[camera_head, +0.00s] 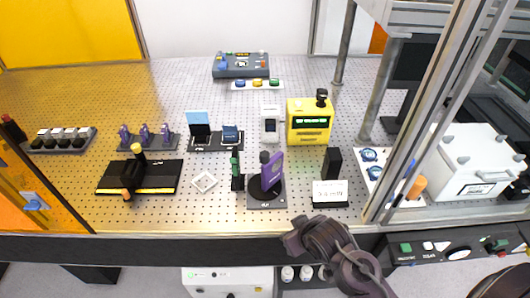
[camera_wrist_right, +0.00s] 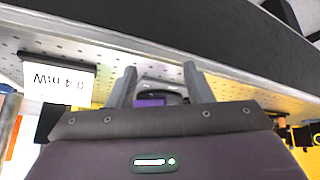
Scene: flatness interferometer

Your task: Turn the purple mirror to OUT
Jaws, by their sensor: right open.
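The purple mirror (camera_head: 272,170) stands upright on a dark base plate (camera_head: 266,198) near the front edge of the perforated table, with a dark knob beside it. Lettering on the base is too small to read. My right gripper (camera_head: 297,236) is in front of and below the mirror, to its right, apart from it. In the right wrist view my gripper's two fingers (camera_wrist_right: 160,82) are spread. A purple patch (camera_wrist_right: 150,101), likely the mirror, shows between them, partly hidden by the gripper body. My left gripper is not in view.
A green part (camera_head: 236,170) stands close left of the mirror. A white sign (camera_head: 330,192) and a black block (camera_head: 332,162) stand to its right. A yellow box (camera_head: 309,120) is behind. A metal frame post (camera_head: 420,120) rises at the right.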

